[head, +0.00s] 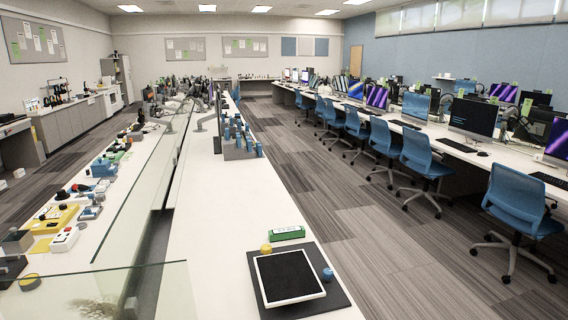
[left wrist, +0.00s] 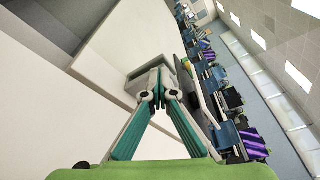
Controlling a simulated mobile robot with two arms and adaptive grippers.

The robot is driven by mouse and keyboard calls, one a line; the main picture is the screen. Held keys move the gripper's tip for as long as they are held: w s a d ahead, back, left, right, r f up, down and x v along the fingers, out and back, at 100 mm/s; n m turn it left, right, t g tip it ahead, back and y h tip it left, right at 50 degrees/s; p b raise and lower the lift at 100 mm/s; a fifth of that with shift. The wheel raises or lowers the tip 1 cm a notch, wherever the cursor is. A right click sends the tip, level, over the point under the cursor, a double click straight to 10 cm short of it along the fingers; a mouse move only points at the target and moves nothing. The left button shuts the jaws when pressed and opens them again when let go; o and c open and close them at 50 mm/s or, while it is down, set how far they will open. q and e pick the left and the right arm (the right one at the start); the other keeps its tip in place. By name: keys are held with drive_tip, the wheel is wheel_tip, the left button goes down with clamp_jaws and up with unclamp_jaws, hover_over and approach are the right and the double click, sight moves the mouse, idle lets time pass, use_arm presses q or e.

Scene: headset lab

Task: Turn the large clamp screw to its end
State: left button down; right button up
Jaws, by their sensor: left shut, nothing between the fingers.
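I cannot pick out a large clamp screw for certain in either view. In the head view, a tablet with a white frame and dark face (head: 288,276) lies on a dark base plate (head: 335,299) at the near end of the white bench. A yellow round knob (head: 266,249) is at its far-left corner and a blue knob (head: 327,274) at its right edge. My left gripper (left wrist: 161,90) shows in the left wrist view, its teal fingers shut and empty. A pale block-like shape (left wrist: 146,70) is behind the fingertips. My right gripper is in neither view.
A green box (head: 287,234) lies just beyond the base plate. A grey rack with blue-handled items (head: 239,150) stands farther along the white bench (head: 215,240). Glass panels (head: 150,190) edge the left bench. Blue chairs (head: 517,200) line the right desks. The striped floor aisle is clear.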

use_arm(q)
drive_tip(key=shift+d+r, duration=0.35)
drive_tip(key=shift+d, duration=0.3)
drive_tip(key=shift+a+r+p, duration=0.25)
drive_tip(key=shift+p, duration=0.15)
drive_tip(key=shift+s+d+r, duration=0.1)
drive_tip(key=shift+s+d, duration=0.1)
drive_tip(key=shift+s, duration=0.75)
drive_tip(key=shift+s+d, duration=0.2)
drive_tip(key=shift+s, duration=0.75)
drive_tip(key=shift+s+d+r, duration=0.1)
drive_tip(key=shift+s+d, duration=0.1)
drive_tip(key=shift+s, duration=0.75)
drive_tip(key=shift+f, duration=0.1)
